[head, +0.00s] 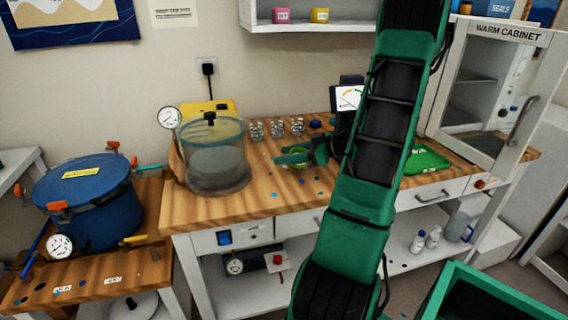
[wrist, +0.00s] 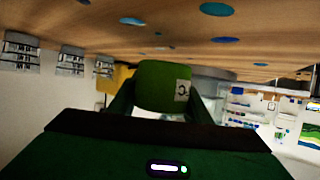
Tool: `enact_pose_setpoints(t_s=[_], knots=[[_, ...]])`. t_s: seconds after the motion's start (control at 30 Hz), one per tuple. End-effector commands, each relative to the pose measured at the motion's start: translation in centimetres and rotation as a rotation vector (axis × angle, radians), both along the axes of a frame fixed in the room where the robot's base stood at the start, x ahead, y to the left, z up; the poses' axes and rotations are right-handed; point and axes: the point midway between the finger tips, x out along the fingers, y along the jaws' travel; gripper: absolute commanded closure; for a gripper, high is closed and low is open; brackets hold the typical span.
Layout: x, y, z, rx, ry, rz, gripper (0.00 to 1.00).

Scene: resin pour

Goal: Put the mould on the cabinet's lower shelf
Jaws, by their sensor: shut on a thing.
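My gripper (head: 297,156) is low over the middle of the wooden bench, shut on a small green mould (head: 296,165). In the wrist view the mould (wrist: 158,86) sits between the fingers with a white label reading "C" on its side. From the head view I cannot tell whether it touches the bench. The white warm cabinet (head: 503,33) stands at the bench's right end, with a framed glass door and a grey handle (head: 523,121). An inner shelf (head: 476,80) shows through the glass.
A glass chamber (head: 215,155) with a gauge stands left of my gripper. Several clear cups (head: 277,128) stand behind it. A blue pot (head: 90,205) is far left. My arm hides some bench.

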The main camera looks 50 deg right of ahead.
Motion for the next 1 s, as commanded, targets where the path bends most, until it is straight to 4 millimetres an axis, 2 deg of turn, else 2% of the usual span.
enact_pose_setpoints(t_s=[0.1, 0.2, 0.53, 0.57, 0.63, 1.0], knots=[[0.0, 0.1, -1.8, 0.005, 0.002, 0.000, 0.79], [0.0, 0.1, -2.6, 0.003, 0.001, 0.001, 0.79], [0.0, 0.1, -2.8, 0.000, 0.001, 0.001, 0.79], [0.0, 0.1, -2.8, 0.000, 0.001, 0.001, 0.53], [0.0, 0.1, -2.8, 0.000, 0.001, 0.001, 0.37], [0.0, 0.1, -2.5, -0.001, 0.001, 0.001, 0.37]])
